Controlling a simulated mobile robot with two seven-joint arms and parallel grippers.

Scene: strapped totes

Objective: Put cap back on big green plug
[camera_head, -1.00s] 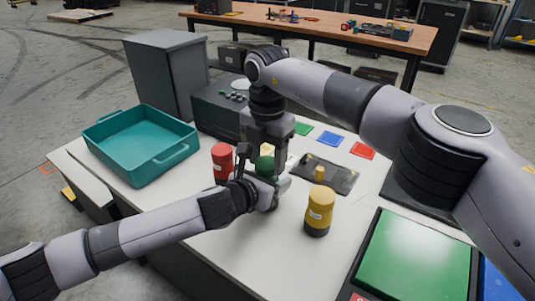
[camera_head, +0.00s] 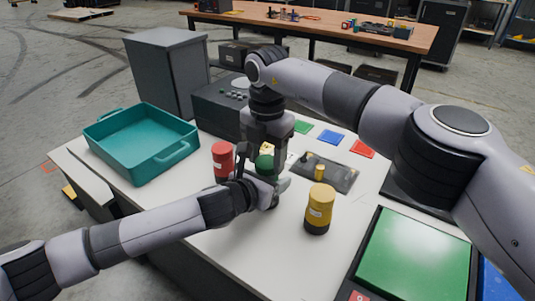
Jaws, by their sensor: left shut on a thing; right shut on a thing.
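The big green plug (camera_head: 265,163) shows as a rounded green part between my two grippers, left of the picture's middle. My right gripper (camera_head: 266,152) comes down from above and is shut around its upper part. My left gripper (camera_head: 266,182) comes in from the left and is shut lower down, in front of it. The fingers hide most of the plug, its lower body and the seam between cap and body. I cannot tell whether the cap is seated. A small pale yellow patch shows between the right fingers.
A red plug (camera_head: 222,159) stands close on the left. A yellow and black plug (camera_head: 319,209) stands at right front. A dark tray (camera_head: 341,181) holds a small yellow plug (camera_head: 320,172). A teal tote (camera_head: 120,168) is at left; a green panel (camera_head: 415,255) is at front right.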

